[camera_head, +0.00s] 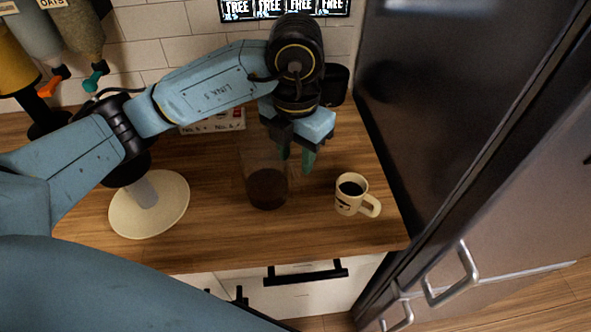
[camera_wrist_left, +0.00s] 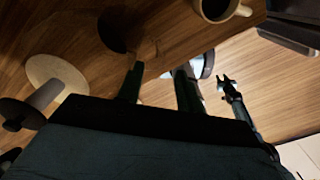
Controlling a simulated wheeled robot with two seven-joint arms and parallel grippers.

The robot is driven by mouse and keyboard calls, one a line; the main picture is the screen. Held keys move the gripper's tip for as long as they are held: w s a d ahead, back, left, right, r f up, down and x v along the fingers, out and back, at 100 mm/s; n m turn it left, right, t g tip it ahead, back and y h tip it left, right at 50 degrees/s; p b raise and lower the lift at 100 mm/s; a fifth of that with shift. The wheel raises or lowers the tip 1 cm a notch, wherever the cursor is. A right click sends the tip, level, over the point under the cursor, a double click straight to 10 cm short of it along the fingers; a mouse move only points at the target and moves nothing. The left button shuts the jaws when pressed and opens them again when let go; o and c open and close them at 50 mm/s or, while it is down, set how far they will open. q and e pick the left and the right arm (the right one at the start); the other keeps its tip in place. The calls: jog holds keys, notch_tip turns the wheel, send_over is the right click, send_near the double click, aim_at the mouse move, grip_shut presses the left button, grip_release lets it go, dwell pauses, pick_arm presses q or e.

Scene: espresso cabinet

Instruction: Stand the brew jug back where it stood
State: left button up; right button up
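The brew jug (camera_head: 267,188) is clear glass with dark coffee in its bottom. It stands upright on the wooden counter, left of the mug in the head view. My left gripper (camera_head: 296,160) is just above and right of it, fingers pointing down. In the left wrist view its two fingers (camera_wrist_left: 159,72) are apart with bare wood showing between them, so it is open. The jug's dark base (camera_wrist_left: 118,32) shows beyond the fingertips there, its faint side close to the left one. A small dark pronged shape, apparently my right gripper (camera_wrist_left: 228,84), is too small to read.
A cream mug of coffee (camera_head: 351,191) stands right of the jug, near the counter's right edge. A round pale stand base (camera_head: 168,218) is at the left. A box (camera_head: 215,121) lies behind. The dark fridge (camera_head: 440,110) borders the right. Wood is clear in front of the jug.

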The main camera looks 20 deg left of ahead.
pick_arm(q)
jog(key=shift+r, duration=2.8)
